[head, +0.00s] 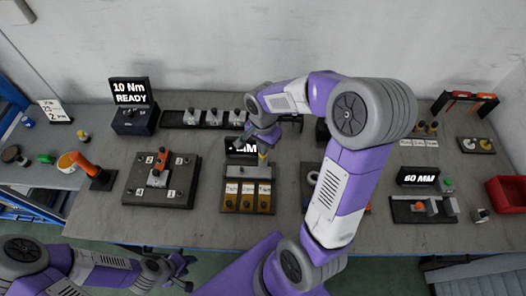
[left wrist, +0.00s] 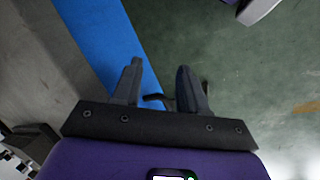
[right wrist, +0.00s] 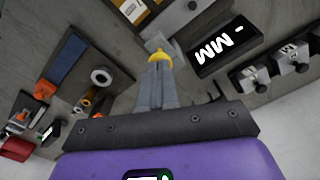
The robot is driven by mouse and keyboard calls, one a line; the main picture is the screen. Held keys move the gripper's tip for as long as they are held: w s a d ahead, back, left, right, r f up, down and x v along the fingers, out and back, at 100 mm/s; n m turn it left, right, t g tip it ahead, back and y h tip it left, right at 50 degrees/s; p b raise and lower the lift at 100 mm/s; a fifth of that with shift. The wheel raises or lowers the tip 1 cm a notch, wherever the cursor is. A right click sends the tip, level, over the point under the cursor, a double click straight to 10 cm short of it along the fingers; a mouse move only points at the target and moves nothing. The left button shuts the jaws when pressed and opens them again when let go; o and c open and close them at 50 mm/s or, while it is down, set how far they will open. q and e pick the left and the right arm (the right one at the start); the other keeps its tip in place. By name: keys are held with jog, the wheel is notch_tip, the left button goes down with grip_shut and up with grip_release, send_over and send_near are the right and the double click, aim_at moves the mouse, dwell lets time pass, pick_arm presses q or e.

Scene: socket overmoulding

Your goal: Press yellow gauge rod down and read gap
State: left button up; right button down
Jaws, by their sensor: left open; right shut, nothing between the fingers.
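The yellow gauge rod (head: 262,160) stands at the back of the gauge fixture (head: 228,209), which has labelled bays in front. Its yellow part (right wrist: 160,57) shows right at my fingertips in the right wrist view. My right gripper (head: 263,147) is shut and empty, with its tips at the rod's top; I cannot tell if they touch. It also shows in the right wrist view (right wrist: 158,72). The gap display (head: 241,147) is partly hidden by my arm; in the right wrist view the display (right wrist: 216,46) reads "- MM". My left gripper (left wrist: 158,75) is open and empty over the floor.
A black plate (head: 160,180) with an orange-topped clamp lies left of the fixture. A "10 Nm READY" box (head: 132,118) stands behind it. A "60 MM" display (head: 418,177) and a red bin (head: 508,194) are at right. My right arm hides part of the table.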

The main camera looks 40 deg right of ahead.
jog(key=shift+f+b, duration=1.05)
jog(key=shift+f, duration=0.25)
jog(key=shift+r, duration=0.15)
dwell(0.4)
jog(key=shift+r+p, duration=3.15)
jog(key=shift+r, duration=0.8)
